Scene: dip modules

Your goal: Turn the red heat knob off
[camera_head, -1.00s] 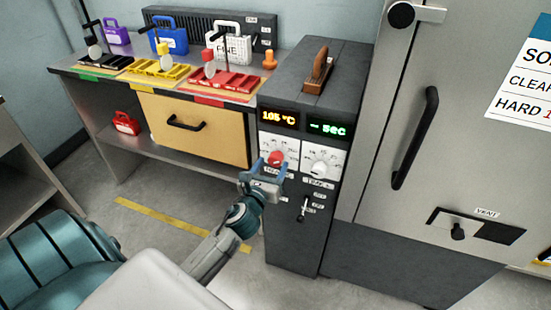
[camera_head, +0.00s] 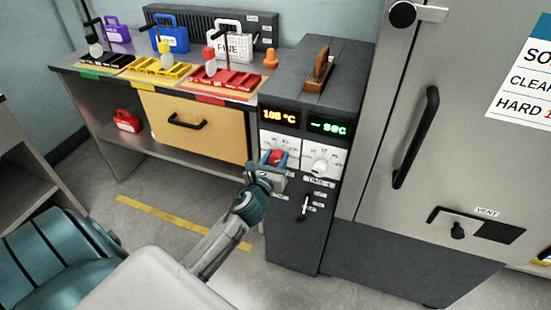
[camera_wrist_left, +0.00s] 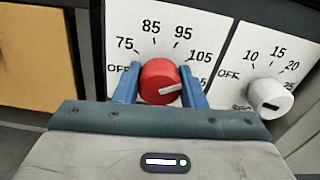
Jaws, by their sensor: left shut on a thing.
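The red heat knob (camera_head: 276,157) is on the front of the dark grey control box, below an orange display (camera_head: 279,116) that reads 105 °C. In the left wrist view the red knob (camera_wrist_left: 160,82) has a white pointer line aimed to the right, below the 105 mark. The OFF mark (camera_wrist_left: 118,69) is at the left of its dial. My left gripper (camera_head: 274,163) is shut on the red knob. Its blue fingers (camera_wrist_left: 160,88) are on the knob's left and right sides. My right gripper is not in view.
A white time knob (camera_head: 320,166) is just right of the red knob, below a green display (camera_head: 328,128). A black lever switch (camera_head: 304,208) is lower down. A steel oven door with a black handle (camera_head: 414,138) stands to the right.

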